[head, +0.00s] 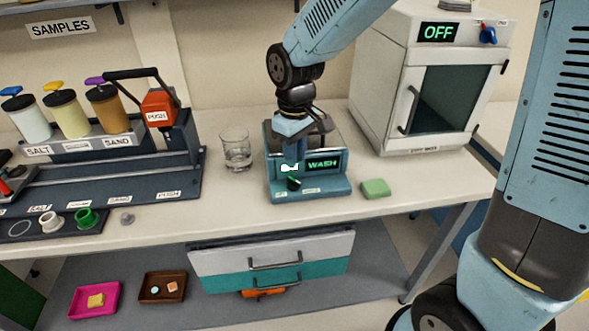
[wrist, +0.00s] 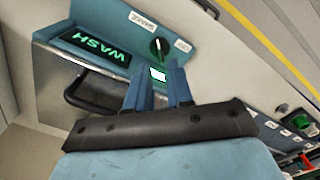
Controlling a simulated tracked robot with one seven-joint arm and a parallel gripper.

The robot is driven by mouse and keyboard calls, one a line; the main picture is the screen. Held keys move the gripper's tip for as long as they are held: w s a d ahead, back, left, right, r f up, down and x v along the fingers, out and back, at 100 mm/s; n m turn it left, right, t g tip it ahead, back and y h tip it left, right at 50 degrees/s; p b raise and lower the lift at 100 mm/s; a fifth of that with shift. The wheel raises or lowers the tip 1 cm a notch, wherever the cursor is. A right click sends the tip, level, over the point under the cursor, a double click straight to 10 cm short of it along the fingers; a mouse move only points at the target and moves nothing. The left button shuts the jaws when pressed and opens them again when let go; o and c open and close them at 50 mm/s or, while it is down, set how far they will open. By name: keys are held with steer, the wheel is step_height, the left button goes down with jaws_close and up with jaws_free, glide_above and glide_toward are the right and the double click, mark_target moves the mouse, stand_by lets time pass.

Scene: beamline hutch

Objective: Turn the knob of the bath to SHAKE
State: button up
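The bath (head: 335,186) is a blue box on the bench with a green-lit display (head: 323,163) reading WASH, which also shows in the wrist view (wrist: 97,48). Its dark round knob (head: 293,184) sits on the front below the display, between two small labels. My gripper (head: 291,164) is over the bath's front, pointing down. Its fingers (wrist: 157,75) are apart and empty, just short of the knob, without visible contact.
A glass beaker (head: 236,150) stands left of the bath and a green block (head: 376,188) lies right of it. A white oven (head: 398,90) showing OFF stands behind right. A dispenser rack (head: 150,188) fills the left bench. Drawers (head: 225,262) hang below.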

step_height(320, 180, up, 6)
steer(key=shift+r, duration=0.2)
steer(key=shift+s, duration=0.1)
steer(key=s+d+r+m+t, duration=0.1)
steer(key=d+r+m, duration=0.25)
steer(key=d, duration=0.45)
steer(key=s+d+r+m+t, duration=0.2)
steer(key=d+r, duration=0.3)
steer(key=d, duration=0.3)
steer(key=s+d+r+m+t, duration=0.2)
steer(key=s+d+m, duration=0.3)
steer(key=s+d, duration=0.3)
steer(key=d, duration=0.3)
steer(key=shift+s+d+r+t, duration=0.15)
steer(key=shift+s+d+t, duration=0.1)
steer(key=shift+t, duration=0.05)
